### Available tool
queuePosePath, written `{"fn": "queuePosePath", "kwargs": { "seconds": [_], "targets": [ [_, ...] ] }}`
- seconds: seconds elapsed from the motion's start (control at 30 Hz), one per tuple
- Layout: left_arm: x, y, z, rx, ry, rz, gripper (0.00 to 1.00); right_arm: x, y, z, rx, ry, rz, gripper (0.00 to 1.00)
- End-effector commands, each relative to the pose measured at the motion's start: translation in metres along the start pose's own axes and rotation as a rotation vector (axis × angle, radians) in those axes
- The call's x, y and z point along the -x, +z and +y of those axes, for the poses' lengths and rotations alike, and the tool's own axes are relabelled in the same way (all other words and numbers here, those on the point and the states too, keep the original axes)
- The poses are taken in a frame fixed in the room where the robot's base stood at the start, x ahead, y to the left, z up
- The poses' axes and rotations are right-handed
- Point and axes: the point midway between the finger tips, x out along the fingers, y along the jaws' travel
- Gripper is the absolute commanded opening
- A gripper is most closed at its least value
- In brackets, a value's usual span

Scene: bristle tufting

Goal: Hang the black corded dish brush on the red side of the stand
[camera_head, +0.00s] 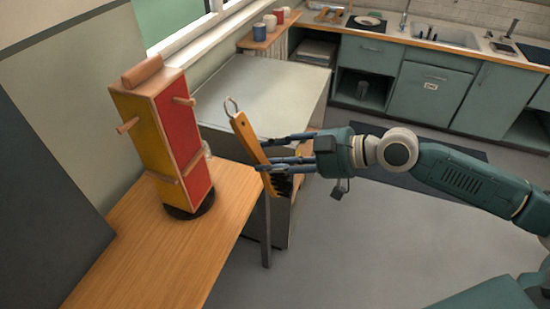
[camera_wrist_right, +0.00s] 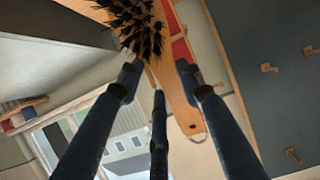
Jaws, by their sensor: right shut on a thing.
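The dish brush (camera_head: 243,132) has an orange-tan handle, a pale loop at its upper end and black bristles at its lower end. My right gripper (camera_head: 264,155) is shut on it and holds it tilted in the air, right of the stand (camera_head: 147,128). In the right wrist view the bristles (camera_wrist_right: 138,22) are at the top, and the handle (camera_wrist_right: 180,100) runs down between the fingers. The stand's red side (camera_head: 178,125) faces right, with an upper peg (camera_head: 185,101); the brush is apart from it. Its yellow side carries another peg (camera_head: 127,125). My left gripper is out of view.
The stand is on a round black base on a wooden table (camera_head: 215,215). A grey-topped cabinet (camera_head: 270,85) is behind the brush. A shelf with cups (camera_head: 270,24) and a kitchen counter with a sink (camera_head: 445,36) are farther back. Open floor lies right of the table.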

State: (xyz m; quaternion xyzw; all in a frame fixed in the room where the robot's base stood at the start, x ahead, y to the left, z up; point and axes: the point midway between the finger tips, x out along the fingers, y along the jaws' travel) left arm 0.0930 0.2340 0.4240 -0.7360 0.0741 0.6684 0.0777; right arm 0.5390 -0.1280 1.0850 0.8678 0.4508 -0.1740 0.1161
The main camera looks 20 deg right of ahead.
Motion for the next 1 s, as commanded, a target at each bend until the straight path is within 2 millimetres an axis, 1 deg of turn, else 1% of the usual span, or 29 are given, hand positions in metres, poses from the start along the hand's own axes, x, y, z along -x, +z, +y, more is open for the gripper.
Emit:
{"fn": "queuePosePath", "kwargs": {
  "seconds": [0.03, 0.2, 0.57, 1.0],
  "targets": [
    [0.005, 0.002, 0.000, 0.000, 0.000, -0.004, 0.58, -0.003, -0.005, 0.000, 0.000, -0.001, 0.003, 0.09],
    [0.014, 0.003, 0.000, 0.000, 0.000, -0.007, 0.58, -0.015, -0.009, -0.001, 0.001, -0.002, 0.002, 0.09],
    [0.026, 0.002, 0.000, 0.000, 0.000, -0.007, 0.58, -0.039, -0.015, -0.001, 0.001, -0.002, 0.000, 0.09],
    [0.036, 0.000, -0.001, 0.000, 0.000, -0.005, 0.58, -0.069, -0.023, 0.000, 0.001, -0.002, 0.001, 0.09]
  ]
}}
